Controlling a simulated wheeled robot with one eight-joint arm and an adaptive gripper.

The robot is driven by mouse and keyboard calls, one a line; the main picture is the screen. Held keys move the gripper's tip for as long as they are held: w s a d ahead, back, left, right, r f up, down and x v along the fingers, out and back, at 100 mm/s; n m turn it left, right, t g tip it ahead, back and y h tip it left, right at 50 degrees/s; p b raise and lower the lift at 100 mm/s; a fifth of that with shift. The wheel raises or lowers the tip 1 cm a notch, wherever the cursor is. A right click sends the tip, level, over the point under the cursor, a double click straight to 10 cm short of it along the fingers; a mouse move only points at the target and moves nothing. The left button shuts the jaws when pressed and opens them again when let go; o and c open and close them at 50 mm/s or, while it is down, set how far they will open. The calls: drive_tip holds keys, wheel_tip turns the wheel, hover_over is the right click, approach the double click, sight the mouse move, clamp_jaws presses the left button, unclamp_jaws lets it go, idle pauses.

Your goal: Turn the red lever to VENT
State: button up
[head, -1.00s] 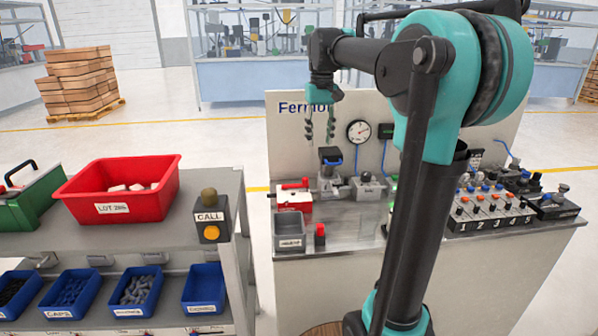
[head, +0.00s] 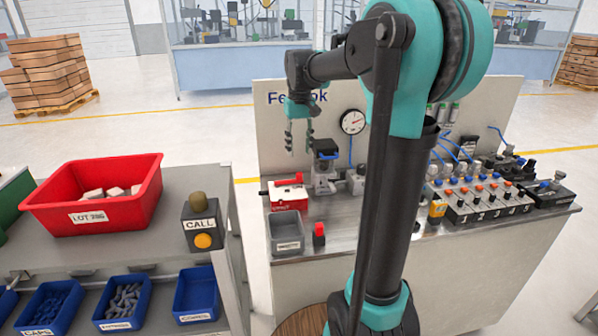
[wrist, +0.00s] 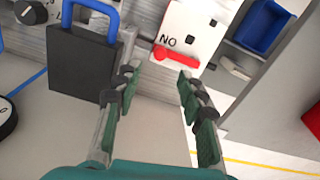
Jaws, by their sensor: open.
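The red lever (head: 287,181) lies across the top of a small white and red box (head: 289,198) on the bench. In the wrist view the lever (wrist: 175,56) lies crosswise on the white face (wrist: 190,28), beside black letters "NO". No VENT mark is readable. My gripper (head: 299,142) is open and empty, pointing down above the box and apart from the lever. In the wrist view my gripper's fingers (wrist: 157,80) frame the lever from the near side, one fingertip close to each end.
A dark block with a blue handle (wrist: 82,62) stands left of the lever, near the left finger. A pressure gauge (head: 352,121) is on the back panel. A grey bin (head: 287,233) and a red-topped button (head: 319,234) stand in front.

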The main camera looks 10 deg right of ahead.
wheel_tip(320, 180, down, 9)
drive_tip(key=shift+r, duration=0.1)
idle(0.4)
clamp_jaws()
